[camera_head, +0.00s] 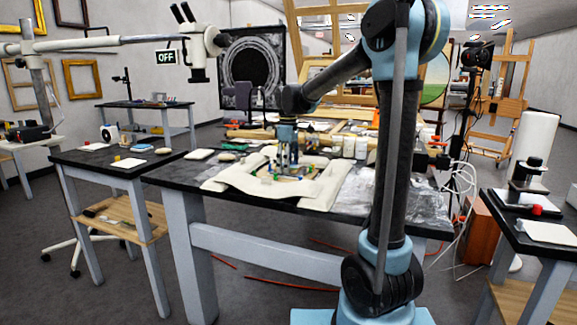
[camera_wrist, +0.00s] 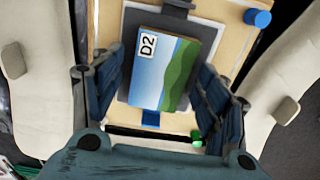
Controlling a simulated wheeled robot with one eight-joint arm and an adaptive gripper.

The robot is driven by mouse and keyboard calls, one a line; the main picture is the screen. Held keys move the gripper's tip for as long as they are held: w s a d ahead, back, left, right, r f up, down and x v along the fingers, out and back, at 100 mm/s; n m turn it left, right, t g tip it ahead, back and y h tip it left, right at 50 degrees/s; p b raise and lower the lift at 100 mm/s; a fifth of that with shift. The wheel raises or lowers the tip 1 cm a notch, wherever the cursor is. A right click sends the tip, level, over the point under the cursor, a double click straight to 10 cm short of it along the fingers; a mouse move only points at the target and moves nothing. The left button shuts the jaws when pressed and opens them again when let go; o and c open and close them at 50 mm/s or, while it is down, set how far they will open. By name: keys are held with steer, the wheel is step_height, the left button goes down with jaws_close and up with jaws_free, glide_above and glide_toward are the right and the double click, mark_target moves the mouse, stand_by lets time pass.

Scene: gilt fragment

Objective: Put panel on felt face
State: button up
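The panel (camera_wrist: 165,72), marked D2 and painted with blue sky and green hills, lies face up in the wrist view. It lies over a grey sheet (camera_wrist: 177,18) on a pale wooden board (camera_wrist: 222,18); I cannot tell whether this grey sheet is the felt face. My gripper (camera_wrist: 160,80) is open, with one finger beside each long side of the panel. The right finger overlaps the panel's edge in the picture; contact is unclear. In the head view my gripper (camera_head: 288,162) points down over the work area, and the panel is too small to make out.
Cream padding (camera_head: 235,180) surrounds the board on the dark table. A blue knob (camera_wrist: 257,18), a green piece (camera_wrist: 197,137) and a blue piece (camera_wrist: 150,118) sit around the panel.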

step_height(320, 180, up, 12)
stand_by(0.8)
steer(key=shift+s+r, duration=0.1)
steer(key=shift+s, duration=0.05)
